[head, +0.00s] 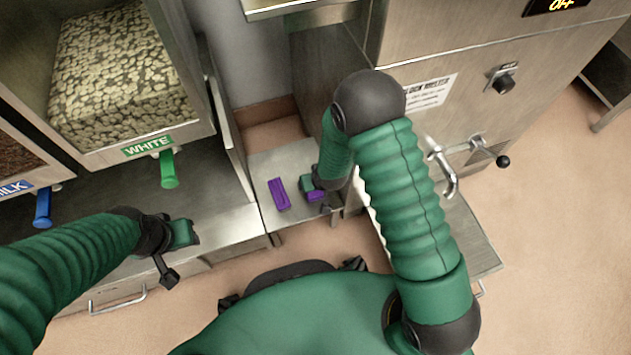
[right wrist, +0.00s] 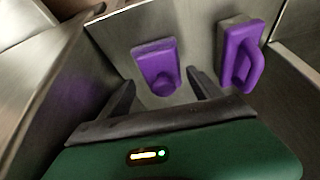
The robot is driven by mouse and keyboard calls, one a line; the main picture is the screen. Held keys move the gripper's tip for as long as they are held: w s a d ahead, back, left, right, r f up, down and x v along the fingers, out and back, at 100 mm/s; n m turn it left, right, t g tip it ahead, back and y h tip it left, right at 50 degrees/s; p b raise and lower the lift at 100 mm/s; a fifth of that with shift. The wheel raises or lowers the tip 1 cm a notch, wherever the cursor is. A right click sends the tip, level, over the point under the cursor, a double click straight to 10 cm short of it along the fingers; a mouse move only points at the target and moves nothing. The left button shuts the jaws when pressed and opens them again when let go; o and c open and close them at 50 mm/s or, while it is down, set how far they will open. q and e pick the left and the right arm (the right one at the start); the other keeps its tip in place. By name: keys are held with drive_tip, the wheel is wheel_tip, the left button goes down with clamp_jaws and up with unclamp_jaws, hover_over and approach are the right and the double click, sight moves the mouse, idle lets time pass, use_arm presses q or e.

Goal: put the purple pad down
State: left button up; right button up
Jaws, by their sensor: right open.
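Two purple pads are in view; I cannot tell which one the task means. One pad (head: 315,196) lies by my right gripper (head: 325,198), partly hidden by it in the head view. In the right wrist view this pad (right wrist: 153,58) appears to lie on the steel surface, its raised grip just beyond and between the spread fingertips (right wrist: 162,84). My right gripper is open and holds nothing. The other purple pad (head: 279,194), with a loop handle, lies to the left; in the right wrist view it (right wrist: 240,55) is at the right. My left gripper (head: 178,255) is away from both pads.
The pads are on a low steel shelf (head: 263,165) between the dispenser counter (head: 228,222) and a steel machine (head: 470,75) with a tap (head: 447,180). Bins with a green WHITE lever (head: 168,170) and a blue MILK lever (head: 42,208) stand left. Steel walls rise close around the shelf.

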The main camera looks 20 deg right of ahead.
use_arm(q)
drive_tip(key=w+p+v, duration=0.1)
drive_tip(key=p+v, duration=0.6)
drive_tip(key=shift+w+r, duration=0.2)
drive_tip(key=shift+w, duration=0.1)
use_arm(e)
drive_tip(key=v, duration=1.2)
use_arm(q)
drive_tip(key=shift+s, duration=0.1)
use_arm(e)
drive_tip(key=shift+s, duration=0.1)
